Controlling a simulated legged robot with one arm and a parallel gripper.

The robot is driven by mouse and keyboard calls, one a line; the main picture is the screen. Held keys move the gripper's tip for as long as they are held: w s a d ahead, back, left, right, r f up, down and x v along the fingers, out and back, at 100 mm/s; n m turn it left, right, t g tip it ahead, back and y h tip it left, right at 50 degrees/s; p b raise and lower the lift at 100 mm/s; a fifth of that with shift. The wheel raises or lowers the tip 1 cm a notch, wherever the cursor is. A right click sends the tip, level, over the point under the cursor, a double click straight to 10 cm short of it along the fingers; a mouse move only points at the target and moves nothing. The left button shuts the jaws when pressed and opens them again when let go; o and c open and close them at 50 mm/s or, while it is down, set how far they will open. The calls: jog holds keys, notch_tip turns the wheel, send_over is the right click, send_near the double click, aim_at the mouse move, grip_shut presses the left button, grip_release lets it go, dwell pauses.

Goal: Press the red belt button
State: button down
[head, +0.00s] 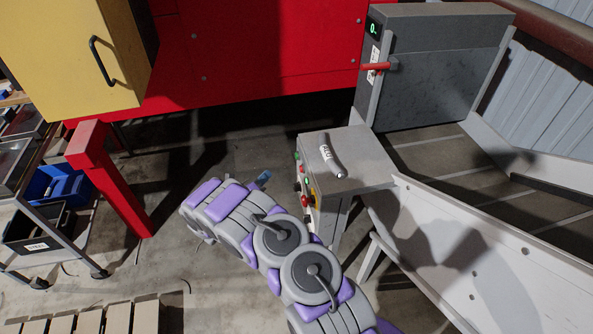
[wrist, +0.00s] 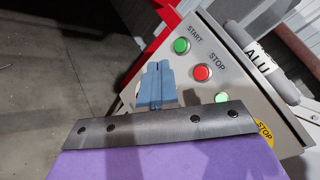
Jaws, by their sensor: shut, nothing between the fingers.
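The red button (wrist: 202,72) sits on a grey slanted panel (wrist: 240,80) in the wrist view, under the word STOP. A green button (wrist: 181,46) marked START is above and left of it, and a lit green one (wrist: 221,97) is below and right. My gripper (wrist: 157,72) is shut and empty, its blue fingers left of the red button in the picture. I cannot tell the gap to the panel. In the head view my gripper (head: 263,177) is left of the control box (head: 349,160), visibly apart from it. Its button face shows only edge-on.
A yellow disc (wrist: 265,131) marked STOP is lower on the panel, partly hidden by my wrist. The conveyor (head: 450,235) runs to the right. A red post (head: 112,185) and a cart (head: 42,215) stand left.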

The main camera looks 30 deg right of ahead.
aim_at(302, 169)
jog(key=shift+d, duration=0.1)
jog(key=s+d+b, duration=0.1)
jog(key=s+d, duration=0.1)
jog(key=d, duration=0.6)
jog(key=shift+s+d+b, duration=0.15)
jog(key=shift+s+b, duration=0.1)
jog(key=shift+b, duration=0.05)
jog(key=shift+d+r, duration=0.1)
dwell(2.0)
jog(key=shift+s+d, duration=0.15)
jog(key=shift+d, duration=0.2)
jog(key=shift+s+d+b, duration=0.15)
jog(key=shift+d+b, duration=0.25)
jog(key=shift+d, duration=0.05)
dwell(0.7)
jog(key=shift+a, duration=0.15)
jog(key=shift+w+a, duration=0.2)
jog(key=shift+a, duration=0.5)
jog(key=shift+a, duration=0.1)
